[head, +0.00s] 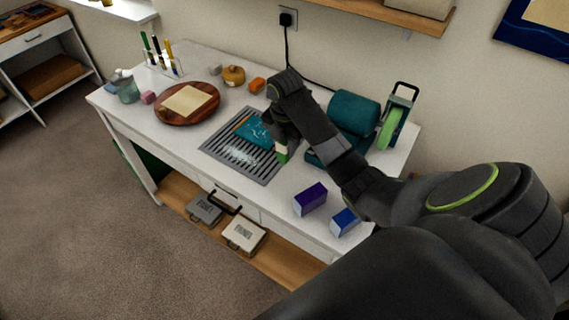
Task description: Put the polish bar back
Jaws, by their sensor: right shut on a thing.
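My right gripper (281,144) is over the right end of the grey slatted grate (272,180) on the white workbench. It is shut on a small green-and-white block (282,153), which looks like the polish bar. The gripper and wrist hide part of the block, and I cannot tell whether its lower end touches the bench. A teal slab (252,132) with white marks lies on the grate, left of the gripper. My left gripper is not in view.
A teal machine (353,113) with a green wheel (389,128) stands right of the gripper. A purple box (310,199) and a blue box (344,222) are near the front edge.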

